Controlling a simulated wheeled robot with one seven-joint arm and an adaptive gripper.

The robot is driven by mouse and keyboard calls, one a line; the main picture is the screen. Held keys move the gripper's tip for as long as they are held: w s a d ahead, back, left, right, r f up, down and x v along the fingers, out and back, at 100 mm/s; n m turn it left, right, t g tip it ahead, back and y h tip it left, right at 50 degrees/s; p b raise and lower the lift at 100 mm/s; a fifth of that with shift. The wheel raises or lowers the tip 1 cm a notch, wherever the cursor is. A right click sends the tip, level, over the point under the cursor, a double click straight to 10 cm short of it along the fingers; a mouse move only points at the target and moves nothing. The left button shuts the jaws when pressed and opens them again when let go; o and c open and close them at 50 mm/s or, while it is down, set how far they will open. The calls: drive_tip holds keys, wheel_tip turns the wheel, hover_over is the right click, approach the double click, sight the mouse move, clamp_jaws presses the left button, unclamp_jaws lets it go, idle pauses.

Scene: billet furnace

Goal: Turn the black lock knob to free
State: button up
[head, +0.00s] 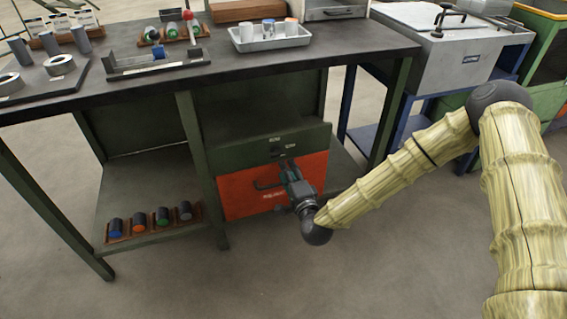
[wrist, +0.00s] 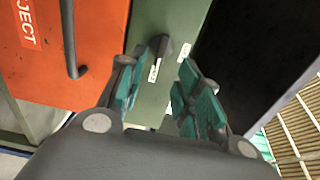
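The black lock knob (wrist: 162,46) sits on the green panel (wrist: 178,18) beside the orange drawer. In the wrist view it lies just ahead of the space between my fingertips; contact cannot be made out. Small white labels (wrist: 154,70) are on the panel near it; their print is not readable there. My gripper (wrist: 163,68) is open, its teal-padded fingers apart with nothing visible between them. In the head view my gripper (head: 288,172) is at the panel above the orange drawer and partly covers the knob area. The knob's pointing direction is unclear.
The orange drawer (head: 235,192) under the workbench (head: 120,85) has a black bar handle (wrist: 72,45) close to my left finger in the wrist view. The bench top overhangs above. A rack of several coloured cylinders (head: 152,224) stands on the lower shelf. Floor in front is clear.

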drive_tip(key=v, duration=0.4)
drive_tip(key=shift+s+d, duration=0.1)
drive_tip(key=shift+s, duration=0.05)
idle(0.4)
drive_tip(key=s+d+f+n+g, duration=0.2)
drive_tip(key=s+f+n+g, duration=0.65)
drive_tip(key=s+f, duration=0.95)
drive_tip(key=s+d+f+n+g+h, duration=0.35)
drive_tip(key=s+d, duration=0.45)
drive_tip(key=s, duration=0.3)
drive_tip(key=s+d+f+n+g+h, duration=0.2)
drive_tip(key=s+d+g, duration=0.3)
drive_tip(key=s+d, duration=0.45)
wheel_tip(320, 180, up, 27)
drive_tip(key=s+a+p, duration=0.1)
drive_tip(key=s+p, duration=0.1)
drive_tip(key=p, duration=2.5)
